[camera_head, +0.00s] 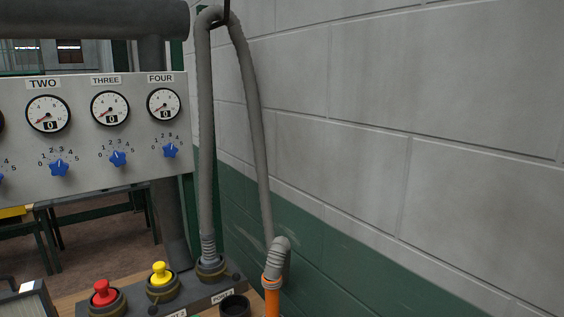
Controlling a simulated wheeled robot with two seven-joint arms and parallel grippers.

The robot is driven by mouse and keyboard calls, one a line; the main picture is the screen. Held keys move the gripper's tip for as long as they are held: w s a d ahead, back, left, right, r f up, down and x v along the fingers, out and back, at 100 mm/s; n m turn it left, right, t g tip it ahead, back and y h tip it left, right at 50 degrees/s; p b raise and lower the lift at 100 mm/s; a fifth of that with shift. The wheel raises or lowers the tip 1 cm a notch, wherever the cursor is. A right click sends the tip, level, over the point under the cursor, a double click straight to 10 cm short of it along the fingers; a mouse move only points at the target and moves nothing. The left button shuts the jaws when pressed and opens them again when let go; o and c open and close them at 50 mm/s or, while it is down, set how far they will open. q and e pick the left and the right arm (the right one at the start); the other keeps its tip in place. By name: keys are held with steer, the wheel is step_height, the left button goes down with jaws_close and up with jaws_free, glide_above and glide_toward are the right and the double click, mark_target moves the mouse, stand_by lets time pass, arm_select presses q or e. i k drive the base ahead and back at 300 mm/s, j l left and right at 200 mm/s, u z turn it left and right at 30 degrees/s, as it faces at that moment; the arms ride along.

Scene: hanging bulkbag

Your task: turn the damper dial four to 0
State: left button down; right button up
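Damper dial four (170,151) is a small blue knob low on the right end of a grey panel (120,182). Small numbers form an arc above it; the knob is too small to read its setting surely. Above it, the round gauge labelled FOUR (163,104) has a red needle toward the lower left and a window that appears to read 0. Neither of my grippers is in view, and nothing covers the dial.
Dials three (118,159) and two (59,168) sit to the left. A grey hose (206,130) rises right beside the panel and loops down to an orange pipe (272,298). Red (102,293) and yellow (161,273) plugs stand below. A block wall (400,130) fills the right.

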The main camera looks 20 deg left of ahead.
mark_target(169, 150)
steer(key=u, duration=1.9)
